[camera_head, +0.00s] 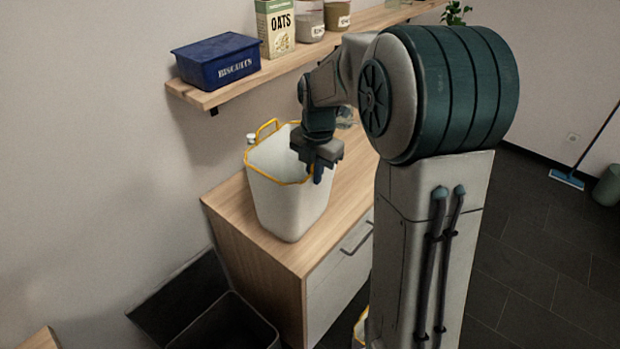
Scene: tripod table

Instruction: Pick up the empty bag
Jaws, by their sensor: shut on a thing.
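The empty bag (285,205) is white with a yellow-orange rim and handles. It stands upright and open on the wooden top of a low cabinet (228,200). No contents show inside the part of it I can see. My gripper (318,172) is at the bag's right side, at the height of the rim. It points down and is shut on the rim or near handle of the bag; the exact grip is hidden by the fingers. The far handle stands up free at the back left.
A wooden shelf (205,98) above holds a blue biscuit tin (215,62), an oats box (277,28) and jars. A dark open bin (225,325) stands on the floor at lower left. Part of another yellow-edged item (360,328) shows low behind my arm.

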